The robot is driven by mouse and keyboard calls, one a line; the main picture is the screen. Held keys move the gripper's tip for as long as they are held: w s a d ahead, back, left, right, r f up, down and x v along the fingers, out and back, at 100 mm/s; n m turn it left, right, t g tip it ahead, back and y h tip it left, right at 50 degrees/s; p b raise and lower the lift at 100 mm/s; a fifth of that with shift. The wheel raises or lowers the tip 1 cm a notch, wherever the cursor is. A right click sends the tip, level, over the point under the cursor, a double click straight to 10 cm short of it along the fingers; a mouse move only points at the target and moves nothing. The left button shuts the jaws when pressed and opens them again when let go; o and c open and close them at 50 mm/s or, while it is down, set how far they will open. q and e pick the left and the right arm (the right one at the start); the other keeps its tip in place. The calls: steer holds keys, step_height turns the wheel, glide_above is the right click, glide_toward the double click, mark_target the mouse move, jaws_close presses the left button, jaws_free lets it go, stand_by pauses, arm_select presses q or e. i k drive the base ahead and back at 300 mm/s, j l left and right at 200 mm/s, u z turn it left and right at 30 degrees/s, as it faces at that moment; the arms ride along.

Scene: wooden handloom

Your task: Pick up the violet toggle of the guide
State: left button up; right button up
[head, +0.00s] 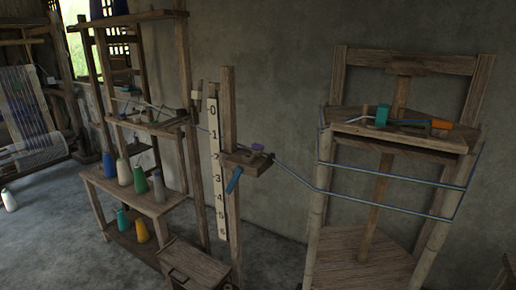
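The violet toggle (258,147) is a small block on the wooden guide (243,160), which is fixed to an upright post near the middle of the head view. A blue yarn passes by the guide and runs to the right. A blue peg (234,181) slants down from the guide's underside. Neither of my grippers shows in the head view. The toggle is small, so its exact seating cannot be made out.
A numbered scale board (216,165) stands left of the guide. A rack with a shelf (158,204) of yarn cones is farther left. A wooden frame (335,128) with a teal block (382,115) and orange piece (441,124) stands right. A wooden box (195,265) is below.

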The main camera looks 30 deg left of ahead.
mark_target(255, 146)
steer(key=i+u, duration=0.1)
steer(key=i, duration=0.8)
